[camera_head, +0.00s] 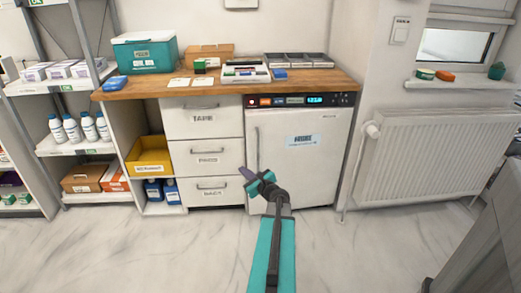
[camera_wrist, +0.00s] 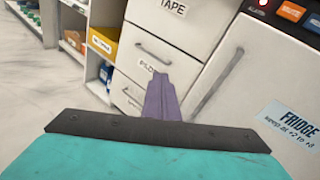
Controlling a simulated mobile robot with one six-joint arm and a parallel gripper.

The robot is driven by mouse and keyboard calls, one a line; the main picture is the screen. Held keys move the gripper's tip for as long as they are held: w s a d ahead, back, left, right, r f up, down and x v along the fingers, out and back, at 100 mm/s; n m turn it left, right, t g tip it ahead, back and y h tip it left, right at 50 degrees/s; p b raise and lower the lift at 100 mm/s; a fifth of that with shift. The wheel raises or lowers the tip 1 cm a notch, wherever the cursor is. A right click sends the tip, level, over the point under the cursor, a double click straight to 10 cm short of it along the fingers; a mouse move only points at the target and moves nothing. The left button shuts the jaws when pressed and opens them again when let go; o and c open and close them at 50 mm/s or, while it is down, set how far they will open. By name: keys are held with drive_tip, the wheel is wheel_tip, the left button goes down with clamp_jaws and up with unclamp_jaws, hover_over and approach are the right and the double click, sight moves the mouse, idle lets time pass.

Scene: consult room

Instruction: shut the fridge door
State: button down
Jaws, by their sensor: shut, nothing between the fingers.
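The white fridge (camera_head: 318,165) stands under the right part of the wooden counter, with a dark control strip along its top. Its door carries a blue-white FRIDGE label and a vertical handle at the left edge. The door looks flush with the front; I see no clear gap, though a small one cannot be ruled out. My gripper (camera_head: 245,174) is shut and empty, in front of the door's lower left part. In the wrist view the purple fingers (camera_wrist: 161,92) point towards the drawers, left of the door handle (camera_wrist: 216,85). Whether they touch anything is unclear.
A drawer unit (camera_head: 205,155) with closed drawers stands left of the fridge. Open shelves (camera_head: 75,150) are further left. A radiator (camera_head: 425,155) is on the right wall, and a grey surface (camera_head: 485,225) fills the lower right. The floor in front is clear.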

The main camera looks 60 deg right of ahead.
drive_tip(key=s+d+r+m+h+b, duration=0.1)
drive_tip(key=s+d+r+m+h, duration=0.3)
drive_tip(key=s+d, duration=0.5)
drive_tip(key=shift+r+m+g, duration=0.15)
drive_tip(key=shift+m+g, duration=0.15)
drive_tip(key=shift+m, duration=0.3)
drive_tip(key=shift+d, duration=0.2)
drive_tip(key=b+x, duration=0.1)
drive_tip(key=x, duration=1.2)
drive_tip(key=shift+w+d, duration=0.2)
drive_tip(key=shift+w, duration=0.1)
drive_tip(key=shift+w, duration=0.1)
